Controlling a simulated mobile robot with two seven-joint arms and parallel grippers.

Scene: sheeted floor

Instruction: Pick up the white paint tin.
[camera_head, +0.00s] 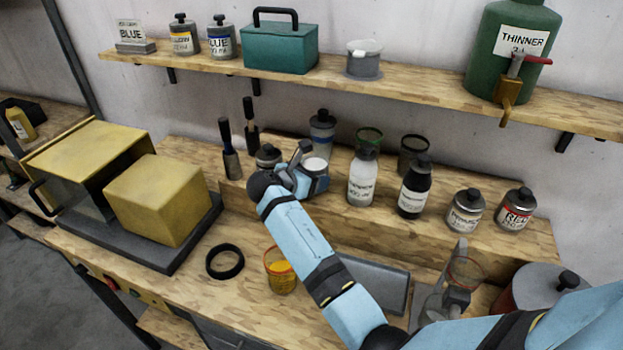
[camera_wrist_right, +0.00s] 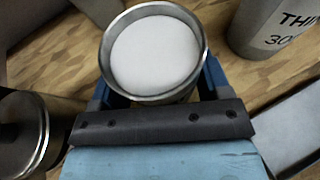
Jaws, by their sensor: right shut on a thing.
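The white paint tin (camera_head: 316,165) is an open metal tin with a white surface inside its rim, on or just above the raised wooden step at the back of the bench. In the right wrist view the tin (camera_wrist_right: 155,52) sits upright between the blue fingers. My right gripper (camera_head: 306,172) is shut on the tin's sides. The arm and gripper hide the tin's base, so I cannot tell whether it touches the step. My left gripper is not in view.
A dark-lidded tin (camera_head: 268,156) stands close left of the gripper, and a white thinner bottle (camera_head: 362,180) stands to its right. A blue-grey bottle (camera_head: 322,130) is just behind. The upper shelf (camera_head: 420,93) overhangs. A cup of orange liquid (camera_head: 281,275) stands in front.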

